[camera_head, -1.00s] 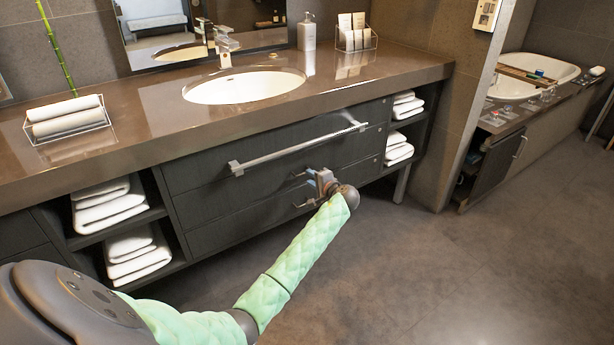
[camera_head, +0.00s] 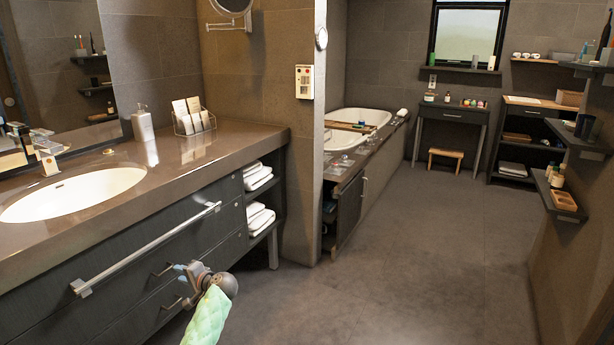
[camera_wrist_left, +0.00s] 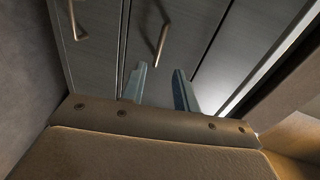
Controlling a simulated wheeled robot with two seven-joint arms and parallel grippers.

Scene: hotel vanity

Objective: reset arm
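My left gripper (camera_head: 187,273) is in front of the dark vanity drawers (camera_head: 125,275), near their small bar handles. In the left wrist view its two fingers (camera_wrist_left: 160,88) stand apart with nothing between them. A drawer handle (camera_wrist_left: 162,44) lies beyond the fingertips, apart from them. My left forearm in its pale green cover (camera_head: 208,318) comes up from the bottom edge in the head view. My right gripper is in neither view.
A long towel bar (camera_head: 150,246) runs across the vanity front. The counter (camera_head: 215,150) holds a sink (camera_head: 72,192), a soap bottle (camera_head: 143,123) and a card rack (camera_head: 193,122). The floor (camera_head: 400,250) to the right is clear, reaching to a bathtub, a small stool (camera_head: 446,154) and shelves.

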